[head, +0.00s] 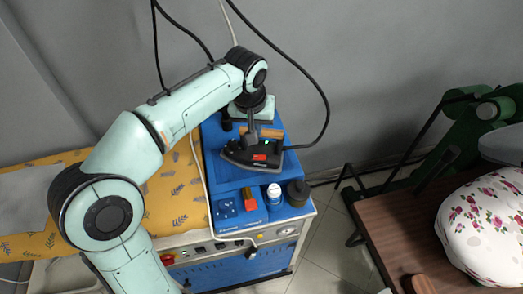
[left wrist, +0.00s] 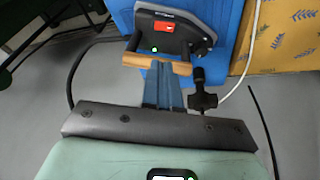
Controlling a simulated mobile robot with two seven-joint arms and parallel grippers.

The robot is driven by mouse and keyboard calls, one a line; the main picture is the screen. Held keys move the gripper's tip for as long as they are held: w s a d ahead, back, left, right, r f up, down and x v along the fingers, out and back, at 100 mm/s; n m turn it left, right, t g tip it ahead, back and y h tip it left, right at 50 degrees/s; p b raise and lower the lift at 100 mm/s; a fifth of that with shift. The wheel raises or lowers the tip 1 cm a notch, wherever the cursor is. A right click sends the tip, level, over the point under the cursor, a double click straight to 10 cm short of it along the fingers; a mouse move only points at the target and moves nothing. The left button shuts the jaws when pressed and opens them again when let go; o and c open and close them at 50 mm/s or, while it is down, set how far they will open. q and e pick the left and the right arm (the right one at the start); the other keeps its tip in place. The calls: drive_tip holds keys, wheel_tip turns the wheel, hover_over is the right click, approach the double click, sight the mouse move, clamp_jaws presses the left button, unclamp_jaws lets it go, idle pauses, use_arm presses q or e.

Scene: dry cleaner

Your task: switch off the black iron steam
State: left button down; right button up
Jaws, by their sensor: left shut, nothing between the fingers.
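The black iron (head: 238,155) rests on the blue top of a steam station, with a red-orange patch (head: 260,157) on its side and a wooden handle (head: 272,133). In the left wrist view the iron (left wrist: 183,38) shows its red-orange patch (left wrist: 163,27) with a small white mark, and its handle (left wrist: 140,60) lies nearer the camera. My left gripper (head: 252,130) points down at the iron's handle side, shut and empty. Its fingers (left wrist: 165,85) reach close to the handle; I cannot tell whether they touch it. My right gripper is out of view.
The blue station top (head: 225,178) also holds a white-and-blue bottle (head: 274,195), a dark jar (head: 297,193) and a red block (head: 249,199). A black cable (head: 327,105) loops right of the iron. A brown table (head: 395,225) carries a floral cushion (head: 485,225).

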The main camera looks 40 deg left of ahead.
use_arm(q)
drive_tip(key=b, duration=0.1)
approach(262, 157)
drive_tip(key=x, duration=0.5)
drive_tip(key=shift+w+a, duration=0.2)
drive_tip(key=shift+w, duration=0.1)
drive_tip(key=shift+w+d+f, duration=0.1)
drive_tip(key=shift+f, duration=0.6)
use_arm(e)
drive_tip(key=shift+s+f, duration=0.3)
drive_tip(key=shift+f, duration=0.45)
use_arm(q)
drive_tip(key=shift+d+f+b, duration=0.15)
drive_tip(key=shift+f+b, duration=0.2)
drive_tip(key=shift+b, duration=0.1)
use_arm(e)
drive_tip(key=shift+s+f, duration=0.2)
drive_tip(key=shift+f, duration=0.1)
